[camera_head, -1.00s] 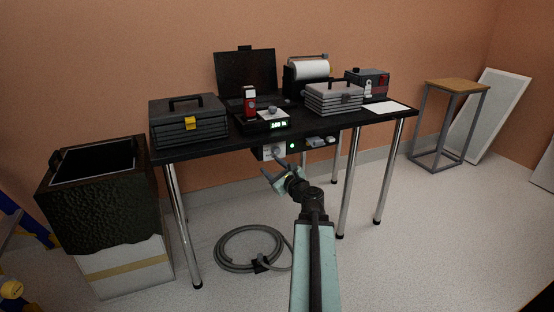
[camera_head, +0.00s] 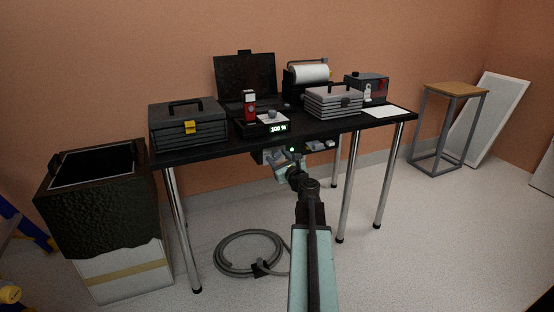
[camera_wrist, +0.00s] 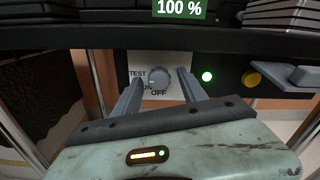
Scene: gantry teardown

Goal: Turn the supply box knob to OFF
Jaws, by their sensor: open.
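The supply box knob (camera_wrist: 159,77) is a round grey dial on a pale plate (camera_wrist: 178,92) under the table, shown in the wrist view. The plate reads TEST at upper left, a partly covered word ending in UN at left, and OFF below. I cannot clearly tell where the knob points. My gripper (camera_wrist: 160,84) is open, with one finger left and one right of the knob; whether either touches it is unclear. In the head view my gripper (camera_head: 284,165) is at the box under the table front and covers most of the plate.
Right of the plate are a green light (camera_wrist: 207,77), a yellow button (camera_wrist: 252,79) and a grey part (camera_wrist: 300,76). The black table (camera_head: 220,147) overhangs above, with a 100 % display (camera_head: 278,128). A coiled hose (camera_head: 240,272) lies on the floor.

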